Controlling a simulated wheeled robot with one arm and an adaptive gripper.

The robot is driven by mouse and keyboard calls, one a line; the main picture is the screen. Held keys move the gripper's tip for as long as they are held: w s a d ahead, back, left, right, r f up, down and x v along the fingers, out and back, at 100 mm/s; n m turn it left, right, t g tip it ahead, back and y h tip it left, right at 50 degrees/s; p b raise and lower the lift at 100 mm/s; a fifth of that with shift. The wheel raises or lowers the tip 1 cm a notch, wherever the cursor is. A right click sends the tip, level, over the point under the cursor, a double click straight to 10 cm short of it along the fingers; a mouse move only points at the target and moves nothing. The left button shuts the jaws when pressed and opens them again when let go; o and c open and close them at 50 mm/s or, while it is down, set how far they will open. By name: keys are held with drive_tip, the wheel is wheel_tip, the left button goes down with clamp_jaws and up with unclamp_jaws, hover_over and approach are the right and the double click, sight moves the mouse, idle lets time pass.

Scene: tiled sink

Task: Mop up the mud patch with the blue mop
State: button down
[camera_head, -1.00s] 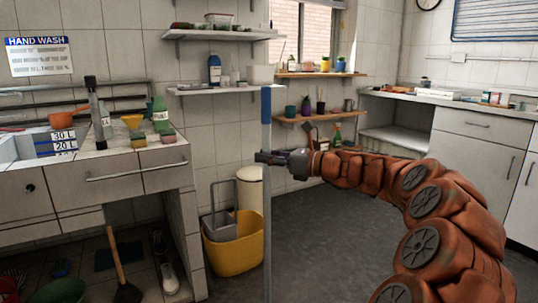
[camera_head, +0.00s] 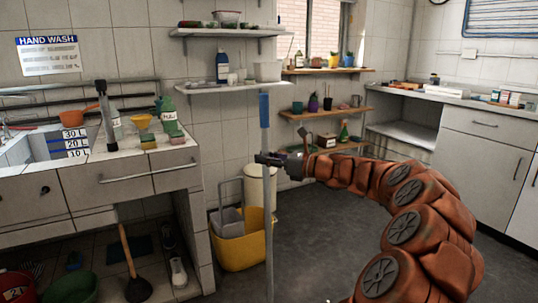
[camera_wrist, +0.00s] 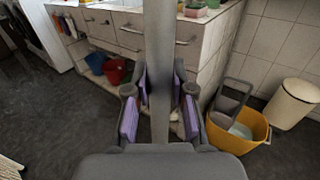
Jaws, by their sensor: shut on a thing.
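The blue mop (camera_head: 265,125) stands upright in the middle of the head view, with a blue top and a long grey pole. Its lower end runs out of the picture, so the mop head is hidden. My gripper (camera_head: 268,158) is shut on the pole a little below the blue part. In the wrist view the grey pole (camera_wrist: 159,70) passes between my gripper's purple-padded fingers (camera_wrist: 158,105). I see no mud patch in either view.
A yellow mop bucket (camera_head: 240,247) and a cream bin (camera_head: 262,190) stand behind the pole. The tiled sink counter (camera_head: 130,175) is at left, with a plunger (camera_head: 130,265) under it. A cabinet (camera_head: 480,160) is at right. Dark floor (camera_head: 320,240) between them is clear.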

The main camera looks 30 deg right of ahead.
drive_tip(key=shift+w+r+p, duration=0.1)
drive_tip(key=shift+w+p, duration=0.3)
drive_tip(key=shift+w, duration=0.15)
drive_tip(key=w+p, duration=1)
drive_tip(key=p, duration=0.1)
drive_tip(key=shift+d, duration=0.45)
idle(0.4)
drive_tip(key=shift+s+p, duration=0.1)
drive_tip(key=shift+p, duration=0.2)
drive_tip(key=s+p, duration=0.1)
drive_tip(key=s, duration=0.5)
drive_tip(key=shift+s+a+p, duration=0.3)
drive_tip(key=shift+s+p, duration=0.05)
idle(0.3)
